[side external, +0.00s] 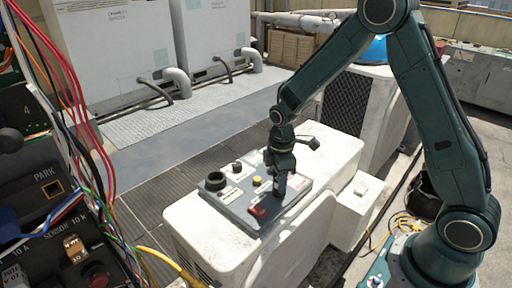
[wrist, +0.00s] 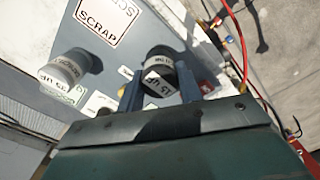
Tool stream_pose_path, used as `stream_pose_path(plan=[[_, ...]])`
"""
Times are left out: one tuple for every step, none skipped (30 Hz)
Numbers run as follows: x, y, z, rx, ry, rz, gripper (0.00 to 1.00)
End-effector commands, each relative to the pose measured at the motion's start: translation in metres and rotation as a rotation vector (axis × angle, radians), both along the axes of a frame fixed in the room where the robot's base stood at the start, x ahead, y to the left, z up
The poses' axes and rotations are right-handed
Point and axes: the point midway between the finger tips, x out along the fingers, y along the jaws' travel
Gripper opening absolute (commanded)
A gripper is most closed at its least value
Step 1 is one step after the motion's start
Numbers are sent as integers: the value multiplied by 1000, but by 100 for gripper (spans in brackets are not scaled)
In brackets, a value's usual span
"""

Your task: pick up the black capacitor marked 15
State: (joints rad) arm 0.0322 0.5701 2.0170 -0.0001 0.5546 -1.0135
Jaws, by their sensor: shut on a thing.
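In the wrist view, the black capacitor (wrist: 158,54) with a white band that seems to read 15 UF, upside down, sits between the two blue fingers of my gripper (wrist: 160,88). The fingers are shut on its sides. In the side view, my gripper (side external: 280,186) points down over the right part of the grey panel (side external: 238,214). The capacitor is mostly hidden by the fingers there. I cannot tell whether its base touches the panel.
A pale grey capacitor (wrist: 66,70) with a white band stands left of my gripper. The panel has a SCRAP label (wrist: 106,16), a yellow part (side external: 257,181), a red part (side external: 258,211) and a wide black part (side external: 215,181). It lies on a white condenser unit (side external: 190,230). Loose wires hang at the left.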

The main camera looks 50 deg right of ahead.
Motion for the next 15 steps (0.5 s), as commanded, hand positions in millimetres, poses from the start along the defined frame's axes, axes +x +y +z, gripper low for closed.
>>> stream_pose_path(plan=[[1, 0, 6, 0, -4, 0, 11], [1, 0, 9, 0, -4, 0, 11], [1, 0, 14, -1, -4, 0, 11], [1, 0, 18, 0, -5, 0, 11], [1, 0, 23, -1, -4, 0, 11], [1, 0, 30, 0, -6, 0, 11], [1, 0, 35, 0, -5, 0, 11], [1, 0, 41, 0, -6, 0, 11], [1, 0, 49, 0, -6, 0, 11], [1, 0, 55, 0, -7, 0, 11], [1, 0, 62, 0, -7, 0, 11], [1, 0, 70, -1, -7, 0, 11], [1, 0, 77, 0, -7, 0, 11], [1, 0, 84, -1, -7, 0, 11], [1, 0, 93, 0, -7, 0, 11]])
